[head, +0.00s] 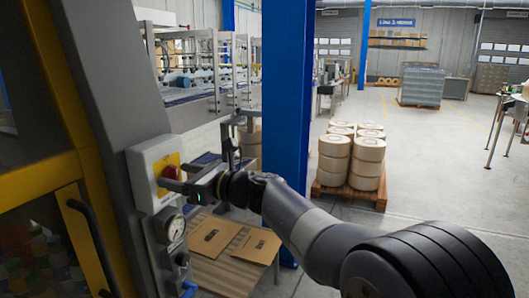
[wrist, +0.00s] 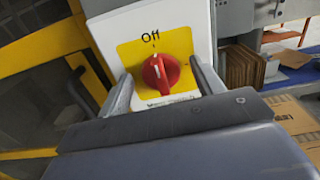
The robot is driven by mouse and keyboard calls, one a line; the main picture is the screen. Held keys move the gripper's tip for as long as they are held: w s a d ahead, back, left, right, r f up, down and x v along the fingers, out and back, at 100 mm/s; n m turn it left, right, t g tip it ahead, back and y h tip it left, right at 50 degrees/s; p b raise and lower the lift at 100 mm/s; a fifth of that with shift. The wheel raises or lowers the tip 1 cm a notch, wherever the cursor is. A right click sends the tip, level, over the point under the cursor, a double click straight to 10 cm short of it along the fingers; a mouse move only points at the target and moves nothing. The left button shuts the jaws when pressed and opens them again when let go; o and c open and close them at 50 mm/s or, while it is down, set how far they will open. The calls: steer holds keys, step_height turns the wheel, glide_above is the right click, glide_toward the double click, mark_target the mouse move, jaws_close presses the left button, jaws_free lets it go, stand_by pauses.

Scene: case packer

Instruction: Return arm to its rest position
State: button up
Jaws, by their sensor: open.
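My gripper (head: 190,186) is at the machine's switch box (head: 147,177), with my arm reaching in from the lower right. In the wrist view my gripper (wrist: 159,88) is open, one finger on each side of the red rotary knob (wrist: 160,72). A gap shows between the knob and each finger. The knob sits on a yellow plate (wrist: 131,55) marked "Off" above it. The white line on the knob points roughly up toward that word. In the head view the red knob (head: 171,172) is partly hidden by my gripper.
A pressure gauge (head: 174,228) is below the switch box. A blue pillar (head: 287,90) stands behind my arm. Flat cardboard (head: 214,236) lies on a table below. A pallet (head: 348,194) with rolls stands to the right. Open floor (head: 440,180) lies further right.

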steer(key=shift+b+v, duration=0.5)
steer(key=shift+v, duration=1.45)
steer(key=shift+d, duration=0.1)
